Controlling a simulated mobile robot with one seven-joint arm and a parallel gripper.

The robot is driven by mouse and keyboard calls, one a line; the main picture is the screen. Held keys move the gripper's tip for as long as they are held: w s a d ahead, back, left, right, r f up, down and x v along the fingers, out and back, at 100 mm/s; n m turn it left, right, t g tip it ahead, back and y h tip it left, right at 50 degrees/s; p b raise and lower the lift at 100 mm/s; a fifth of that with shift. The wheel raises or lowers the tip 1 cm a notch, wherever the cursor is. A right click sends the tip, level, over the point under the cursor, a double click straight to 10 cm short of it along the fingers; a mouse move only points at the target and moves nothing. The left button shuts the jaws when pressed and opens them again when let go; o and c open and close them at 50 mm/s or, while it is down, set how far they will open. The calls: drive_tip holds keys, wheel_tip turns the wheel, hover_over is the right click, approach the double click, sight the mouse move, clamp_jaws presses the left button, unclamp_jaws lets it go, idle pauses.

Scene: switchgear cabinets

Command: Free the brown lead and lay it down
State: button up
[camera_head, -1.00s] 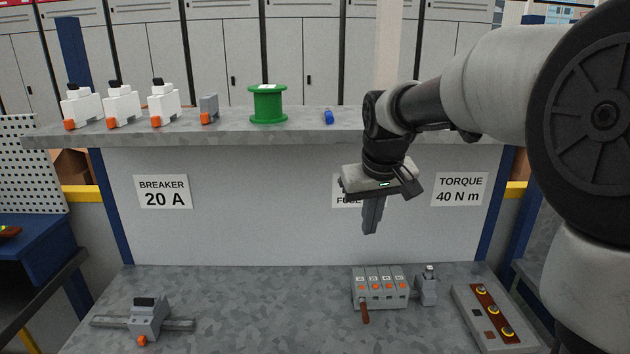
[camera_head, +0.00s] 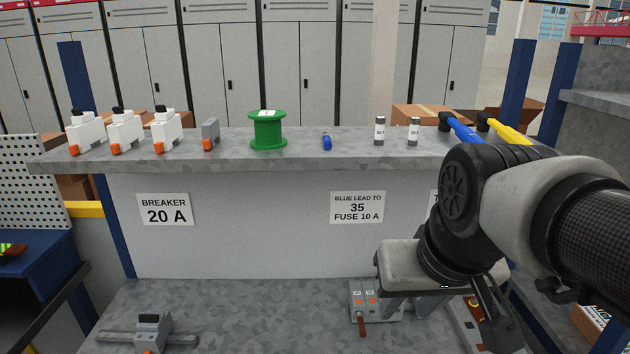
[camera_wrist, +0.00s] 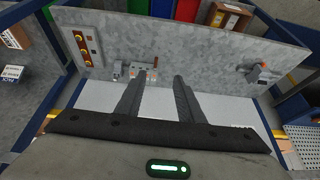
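The brown lead (camera_head: 362,325) sticks out from the front of the grey terminal block (camera_head: 358,289), which has orange push buttons and stands on the bench. Its inner end is hidden in the block. In the wrist view the lead (camera_wrist: 155,60) shows near the left fingertip, beside the terminal block (camera_wrist: 139,67). My gripper (camera_head: 411,308) is in front of the block's right part in the head view and hides it. In the wrist view my gripper (camera_wrist: 161,77) is open, with two separated fingers and nothing between them.
A box with round terminals (camera_head: 472,308) is partly hidden behind my gripper. A breaker on a rail (camera_head: 152,328) stands at the left. The shelf holds a green spool (camera_head: 267,130), white breakers (camera_head: 126,132) and fuses (camera_head: 379,131). The bench middle is clear.

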drive_tip(key=w+f+g+b, duration=0.3)
drive_tip(key=w+f+b, duration=0.35)
drive_tip(key=w, duration=0.75)
drive_tip(key=g+b, duration=0.2)
approach(362, 325)
drive_tip(key=shift+w+a+f, duration=0.1)
drive_tip(key=shift+w+f, duration=0.05)
drive_tip(key=shift+w, duration=0.4)
drive_tip(key=shift+f+b, duration=0.6)
drive_tip(key=shift+f, duration=3.2)
drive_tip(key=shift+c, duration=0.4)
clamp_jaws()
drive_tip(key=shift+s, duration=0.65)
drive_tip(key=shift+s+b, duration=0.55)
drive_tip(key=shift+s, duration=2.1)
